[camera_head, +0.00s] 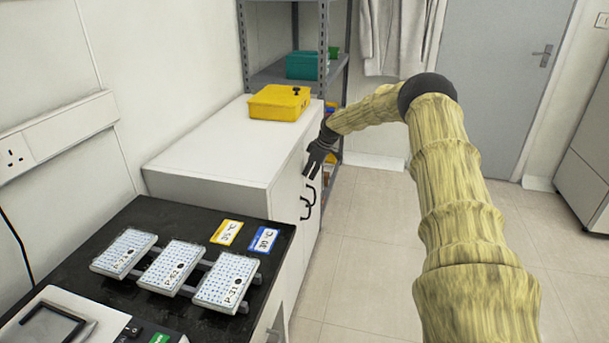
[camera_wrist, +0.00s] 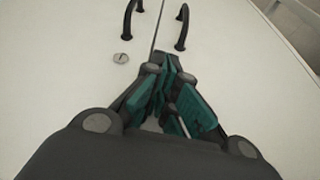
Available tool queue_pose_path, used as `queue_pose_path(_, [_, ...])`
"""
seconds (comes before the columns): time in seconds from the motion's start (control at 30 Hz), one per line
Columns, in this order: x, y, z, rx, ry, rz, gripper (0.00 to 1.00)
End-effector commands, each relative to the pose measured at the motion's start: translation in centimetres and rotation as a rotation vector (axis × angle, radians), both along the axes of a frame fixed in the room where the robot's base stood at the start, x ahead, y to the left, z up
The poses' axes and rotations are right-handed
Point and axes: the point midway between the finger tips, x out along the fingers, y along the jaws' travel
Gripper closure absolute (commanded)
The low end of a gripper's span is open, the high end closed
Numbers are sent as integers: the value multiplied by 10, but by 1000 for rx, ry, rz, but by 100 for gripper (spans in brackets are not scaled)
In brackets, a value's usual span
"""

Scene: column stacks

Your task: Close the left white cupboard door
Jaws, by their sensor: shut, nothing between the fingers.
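The white cupboard (camera_head: 225,155) stands against the left wall, its front facing right. Its left door (camera_head: 286,215) is the nearer one in the head view and fills the left of the wrist view (camera_wrist: 60,60). A black handle (camera_head: 308,203) is on this door, with a round lock (camera_wrist: 121,58) below it in the wrist view. The right door (camera_wrist: 240,75) lies beside it across a narrow dark seam. Both doors look nearly flush; a small gap cannot be ruled out. My gripper (camera_head: 312,168) is shut and empty at the door fronts by the seam; contact is unclear.
A yellow box (camera_head: 279,102) sits on the cupboard top. A black bench (camera_head: 190,225) with several white plates is at the near left. A metal shelf (camera_head: 325,50) stands behind the cupboard. The floor (camera_head: 365,235) to the right of the cupboard is clear.

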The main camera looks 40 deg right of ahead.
Motion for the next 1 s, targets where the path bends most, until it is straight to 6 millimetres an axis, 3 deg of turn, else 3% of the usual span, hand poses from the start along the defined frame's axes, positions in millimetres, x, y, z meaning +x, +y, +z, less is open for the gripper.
queue_pose_path(0.47, [5, 5, 2, 2, -6, 5, 100])
queue_pose_path(0.77, [-22, -22, 3, 2, -3, -3, 100])
queue_pose_path(1.0, [-26, -24, 31, 1, -4, 7, 100])
